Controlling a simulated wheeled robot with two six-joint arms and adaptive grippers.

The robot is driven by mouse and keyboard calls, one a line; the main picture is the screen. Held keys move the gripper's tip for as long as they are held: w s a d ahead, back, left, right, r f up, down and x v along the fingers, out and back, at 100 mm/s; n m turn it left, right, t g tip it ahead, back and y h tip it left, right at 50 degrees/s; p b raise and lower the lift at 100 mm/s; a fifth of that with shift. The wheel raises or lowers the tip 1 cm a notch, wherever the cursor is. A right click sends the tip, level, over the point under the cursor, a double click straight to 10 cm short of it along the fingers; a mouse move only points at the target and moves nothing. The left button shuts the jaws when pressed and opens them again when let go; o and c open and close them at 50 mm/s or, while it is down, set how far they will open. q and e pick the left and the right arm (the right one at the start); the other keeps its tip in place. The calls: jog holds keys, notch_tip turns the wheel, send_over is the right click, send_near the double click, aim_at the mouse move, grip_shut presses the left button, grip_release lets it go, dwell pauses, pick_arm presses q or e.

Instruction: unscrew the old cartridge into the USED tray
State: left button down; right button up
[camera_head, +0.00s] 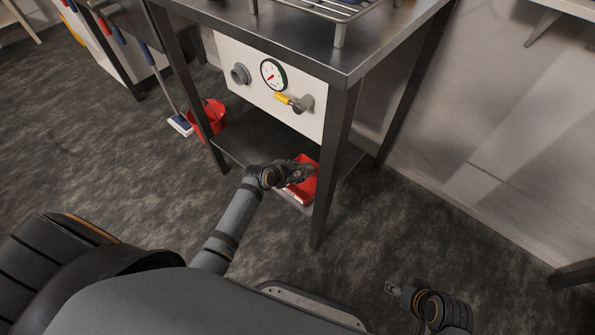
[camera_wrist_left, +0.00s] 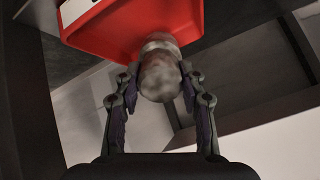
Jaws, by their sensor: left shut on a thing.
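My left gripper (camera_head: 297,176) is at the lower shelf under the bench, just in front of and partly over the red tray (camera_head: 308,186). In the left wrist view, its two fingers are shut on a mottled grey-brown cartridge (camera_wrist_left: 160,76) with a rounded end. The red tray (camera_wrist_left: 120,34) fills the top of that view behind the cartridge, with part of a white label showing; its lettering cannot be read. I cannot tell whether the cartridge touches the tray. The cartridge is not clear in the head view. My right gripper (camera_head: 393,289) hangs low at the right, away from the bench.
A white panel (camera_head: 232,60) under the bench top carries a round gauge (camera_head: 273,74), a grey round fitting (camera_head: 240,74) and a yellow-handled valve (camera_head: 285,98). A bench leg (camera_head: 333,165) stands close right of the tray. A red bucket (camera_head: 212,115) stands on the floor behind left.

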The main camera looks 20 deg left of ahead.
pick_arm(q)
jog(key=shift+f+b, duration=0.35)
jog(key=shift+f, duration=0.25)
dwell(0.3)
jog(key=c, duration=0.7)
grip_release()
jog(key=v, duration=1.2)
